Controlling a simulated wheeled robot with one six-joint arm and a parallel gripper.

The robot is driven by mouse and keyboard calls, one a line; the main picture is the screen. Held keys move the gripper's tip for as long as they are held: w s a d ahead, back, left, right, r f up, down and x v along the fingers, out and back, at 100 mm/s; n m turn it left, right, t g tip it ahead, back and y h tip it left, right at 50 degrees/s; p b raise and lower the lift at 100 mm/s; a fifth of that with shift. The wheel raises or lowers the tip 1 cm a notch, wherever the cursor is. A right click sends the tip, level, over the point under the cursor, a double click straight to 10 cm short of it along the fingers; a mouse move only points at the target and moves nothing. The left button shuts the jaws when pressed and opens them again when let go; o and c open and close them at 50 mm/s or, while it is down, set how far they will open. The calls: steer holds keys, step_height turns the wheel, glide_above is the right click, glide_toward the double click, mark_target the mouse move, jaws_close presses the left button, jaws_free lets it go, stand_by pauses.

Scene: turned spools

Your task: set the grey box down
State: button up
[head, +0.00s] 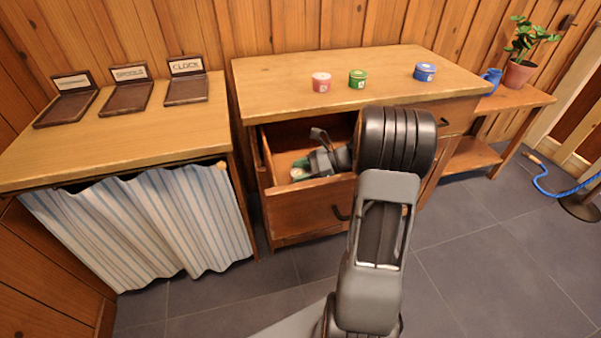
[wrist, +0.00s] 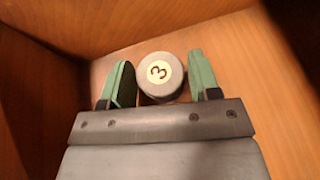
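The grey box (wrist: 161,77) is a small round tub with a cream label marked 3. It sits between the two green fingers of my gripper (wrist: 162,80) in the wrist view. The box is low over the drawer floor. I cannot tell whether its base touches the floor.
Red (head: 321,82), green (head: 357,79) and blue (head: 424,72) tubs stand on the dresser top (head: 290,75). Trays labelled in part CLOCK (head: 186,90) sit on the left table (head: 150,130). The drawer walls (wrist: 30,80) are close around my gripper. Bare drawer floor shows right of the box.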

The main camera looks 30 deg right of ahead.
steer(key=shift+o, duration=1.1)
steer(key=shift+r, duration=0.15)
steer(key=shift+s+d+r, duration=0.1)
steer(key=shift+d+r, duration=0.15)
steer(key=p+v, duration=0.4)
steer(key=v, duration=0.7)
steer(key=shift+d, duration=0.15)
steer(key=shift+r, duration=0.1)
